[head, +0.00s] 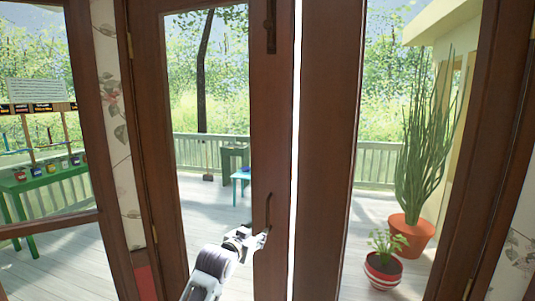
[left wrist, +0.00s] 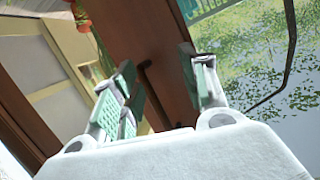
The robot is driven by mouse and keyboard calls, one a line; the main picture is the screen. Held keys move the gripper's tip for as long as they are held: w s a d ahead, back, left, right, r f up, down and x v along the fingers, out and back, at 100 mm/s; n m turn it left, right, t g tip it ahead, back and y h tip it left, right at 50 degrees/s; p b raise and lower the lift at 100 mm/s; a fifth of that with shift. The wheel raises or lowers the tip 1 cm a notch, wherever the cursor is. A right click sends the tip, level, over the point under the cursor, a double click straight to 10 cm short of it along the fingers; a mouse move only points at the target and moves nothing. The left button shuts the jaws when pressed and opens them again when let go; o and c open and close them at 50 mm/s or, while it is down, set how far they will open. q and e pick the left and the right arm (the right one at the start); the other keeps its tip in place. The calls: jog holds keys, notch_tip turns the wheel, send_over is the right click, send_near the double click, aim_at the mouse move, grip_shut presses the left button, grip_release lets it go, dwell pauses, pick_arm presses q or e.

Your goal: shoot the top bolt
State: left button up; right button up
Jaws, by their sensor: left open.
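The top bolt (head: 270,25) is a dark vertical fitting high on the inner stile of the left glazed door leaf (head: 268,120), at the top of the head view. A dark curved pull handle (head: 267,208) sits lower on the same stile. My left gripper (head: 264,234) is at the handle's lower end, far below the bolt. In the left wrist view its two green-padded fingers (left wrist: 163,78) stand apart, with a dark bar (left wrist: 158,95), apparently the handle, between them. I cannot tell whether they touch it. My right gripper is not in view.
A bright narrow gap (head: 295,150) separates the left leaf from the right leaf (head: 325,150). Through the glass are a deck with a railing, a cactus in an orange pot (head: 410,234), a striped pot (head: 383,271), and a green bench (head: 50,178) at left.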

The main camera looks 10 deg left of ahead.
pick_arm(q)
notch_tip(320, 180, up, 32)
jog(key=m+t+h, duration=0.2)
jog(key=t, duration=0.4)
jog(key=s+r+m+t+h, duration=0.1)
jog(key=s+r+t, duration=0.1)
jog(key=r, duration=0.9)
jog(key=s+r+t+h, duration=0.2)
jog(key=s+r, duration=0.1)
jog(key=r, duration=0.8)
jog(key=shift+s+d+r+m+t+p, duration=0.3)
jog(key=shift+s+m+p, duration=0.05)
jog(key=shift+m+p, duration=0.05)
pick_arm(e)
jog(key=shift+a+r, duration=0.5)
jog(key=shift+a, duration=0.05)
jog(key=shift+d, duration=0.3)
pick_arm(q)
jog(key=shift+w+r, duration=0.1)
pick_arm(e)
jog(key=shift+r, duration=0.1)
